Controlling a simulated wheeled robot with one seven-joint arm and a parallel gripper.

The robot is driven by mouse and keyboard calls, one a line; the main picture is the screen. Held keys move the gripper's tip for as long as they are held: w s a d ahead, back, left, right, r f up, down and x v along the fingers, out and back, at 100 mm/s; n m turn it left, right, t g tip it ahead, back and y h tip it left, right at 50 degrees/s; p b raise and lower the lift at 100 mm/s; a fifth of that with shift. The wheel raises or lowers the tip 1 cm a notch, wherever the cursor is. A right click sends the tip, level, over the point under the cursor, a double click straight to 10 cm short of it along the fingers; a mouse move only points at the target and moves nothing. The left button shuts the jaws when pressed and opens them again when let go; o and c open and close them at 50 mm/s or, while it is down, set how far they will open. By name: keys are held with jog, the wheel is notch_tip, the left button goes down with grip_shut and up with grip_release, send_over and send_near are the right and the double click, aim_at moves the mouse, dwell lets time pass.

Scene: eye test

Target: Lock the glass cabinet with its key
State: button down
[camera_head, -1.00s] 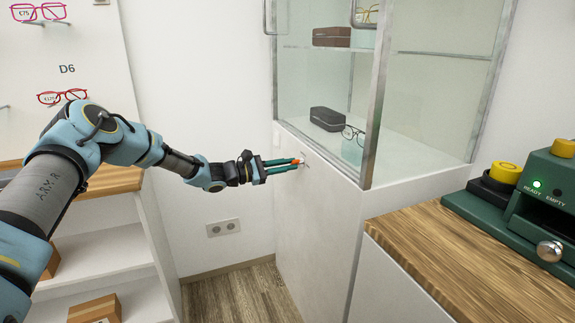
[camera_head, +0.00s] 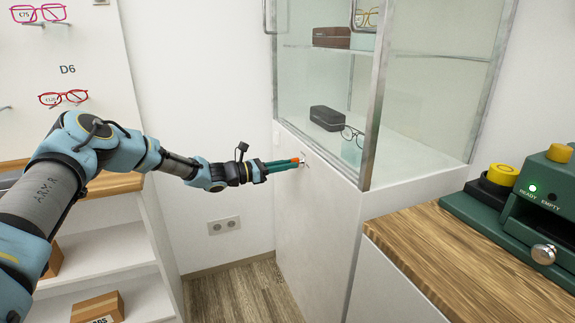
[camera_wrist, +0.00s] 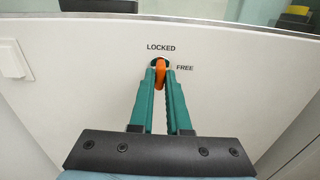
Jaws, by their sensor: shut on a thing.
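The glass cabinet (camera_head: 320,205) has a white base under a glazed upper part with metal edges. Its lock (camera_wrist: 160,61) is in the white front, with LOCKED printed above and FREE to the right. The orange key (camera_wrist: 160,75) is at the lock, its head upright below LOCKED; its shaft is hidden. My gripper (camera_wrist: 161,78) is shut on the key head, one finger on each side. In the head view, my gripper reaches the cabinet front from the left, with the key's orange (camera_head: 295,160) showing at the fingertips.
Inside the cabinet are a dark case (camera_head: 327,118) and glasses (camera_head: 352,134). A wooden counter (camera_head: 450,265) with a green device (camera_head: 540,205) stands at the right. White shelves (camera_head: 110,255) stand at the left. A wall socket (camera_head: 223,226) is below my arm.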

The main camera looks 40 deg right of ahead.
dwell(0.3)
jog(key=c, duration=0.9)
grip_release()
jog(key=v, duration=1)
jog(key=shift+w+a+b, duration=0.15)
jog(key=shift+a+b, duration=0.15)
jog(key=shift+a, duration=0.1)
